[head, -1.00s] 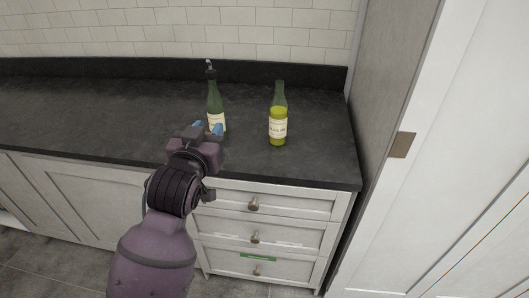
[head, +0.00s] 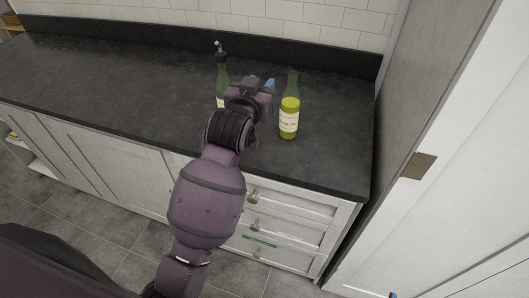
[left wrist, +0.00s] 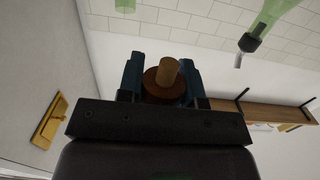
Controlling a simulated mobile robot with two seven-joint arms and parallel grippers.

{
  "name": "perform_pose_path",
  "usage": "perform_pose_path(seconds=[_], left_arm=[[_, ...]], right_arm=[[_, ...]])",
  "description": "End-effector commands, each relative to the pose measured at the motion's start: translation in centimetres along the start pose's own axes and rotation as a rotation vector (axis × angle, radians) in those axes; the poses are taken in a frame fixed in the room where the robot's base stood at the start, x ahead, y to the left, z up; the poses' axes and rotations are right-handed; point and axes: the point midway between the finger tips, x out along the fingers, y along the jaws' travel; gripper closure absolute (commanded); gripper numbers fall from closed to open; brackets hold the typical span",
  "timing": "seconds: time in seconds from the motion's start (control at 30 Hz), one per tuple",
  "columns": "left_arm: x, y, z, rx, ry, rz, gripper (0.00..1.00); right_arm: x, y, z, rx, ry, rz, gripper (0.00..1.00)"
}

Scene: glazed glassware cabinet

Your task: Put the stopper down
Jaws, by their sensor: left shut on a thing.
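My left gripper (head: 262,84) is above the dark counter (head: 130,95), between two green bottles in the head view. In the left wrist view its blue fingers (left wrist: 162,82) are shut on the stopper (left wrist: 165,78), which has a light cork plug and a wider dark brown disc. The stopper is clear of any surface there. In the head view the gripper hides it. The bottle with yellow-green oil (head: 289,120) stands just right of the gripper, its neck bare. A blue tip (head: 393,295) at the bottom edge seems to be my right gripper; the rest is out of frame.
A dark green bottle with a pourer (head: 222,75) stands left of the gripper, partly hidden by it. The counter is bare to the left. Drawers (head: 290,205) are below, and a tall white panel (head: 470,200) bounds the right.

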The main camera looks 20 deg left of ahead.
Motion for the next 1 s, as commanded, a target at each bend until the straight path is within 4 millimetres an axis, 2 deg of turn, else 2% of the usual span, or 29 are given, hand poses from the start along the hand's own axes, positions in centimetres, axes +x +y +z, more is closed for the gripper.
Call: perform_pose_path(seconds=[0.6,0.7,1.0], left_arm=[[0.7,0.0,12.7,-0.001,-0.007,0.0,0.96],[0.7,0.0,14.2,-0.002,-0.006,0.0,0.96],[0.9,0.0,16.6,-0.003,-0.006,0.0,0.96]], right_arm=[[0.9,-0.2,0.7,-0.001,0.009,-0.003,0.1],[0.9,-0.3,0.8,-0.001,0.008,-0.003,0.1],[1.1,-0.3,1.2,0.0,0.004,-0.003,0.1]])
